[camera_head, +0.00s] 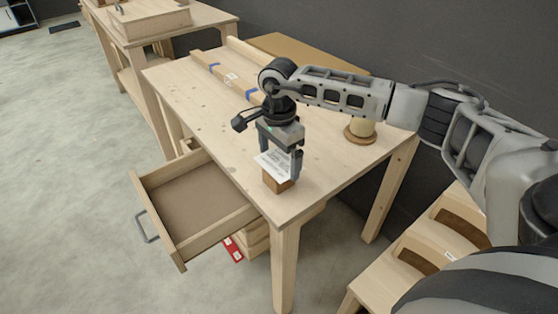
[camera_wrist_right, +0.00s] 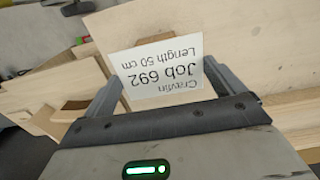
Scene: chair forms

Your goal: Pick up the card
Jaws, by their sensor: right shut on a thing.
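The card (camera_wrist_right: 163,72) is white with printed text, "Job 692", upside down in the right wrist view. In the head view the card (camera_head: 273,167) is tilted, just above and in front of a small brown wooden block (camera_head: 278,181) near the table's front corner. My right gripper (camera_head: 280,165) is shut on the card, with a finger at each side of it. I cannot tell whether the card still touches the block. My left gripper is not in view.
The wooden table (camera_head: 210,115) has an open, empty drawer (camera_head: 195,205) on its left. A taped plank (camera_head: 228,78) lies at the back left, and a spool (camera_head: 361,130) stands at the right. Wooden chair parts (camera_head: 440,240) are at the lower right.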

